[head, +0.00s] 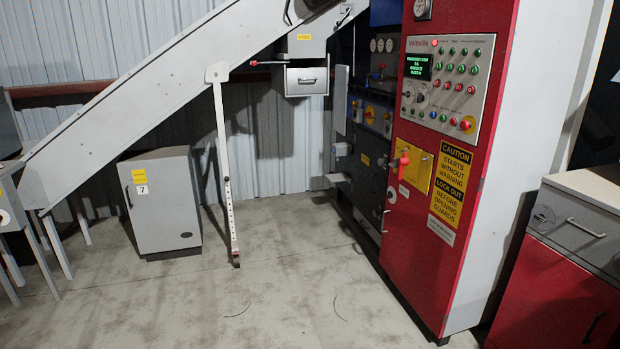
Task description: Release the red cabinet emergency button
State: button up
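The red cabinet (425,232) stands right of centre, its front turned to the left. Its grey control panel (448,97) holds a green-text display (419,67), too small to read surely, and rows of green and red buttons. Lower down, a red rotary handle (403,161) sits on a yellow plate (413,172). My gripper is not in view.
Bare concrete floor (290,300) lies before the cabinet. A sloping conveyor (150,100) with a support leg (225,170) crosses the left. A small grey cabinet (163,200) stands below it. A red and grey bench (570,250) stands close at the right.

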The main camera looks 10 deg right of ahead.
aim_at(464, 124)
jog(key=u, duration=0.05)
jog(key=i, duration=1.7)
jog(key=u, duration=0.7)
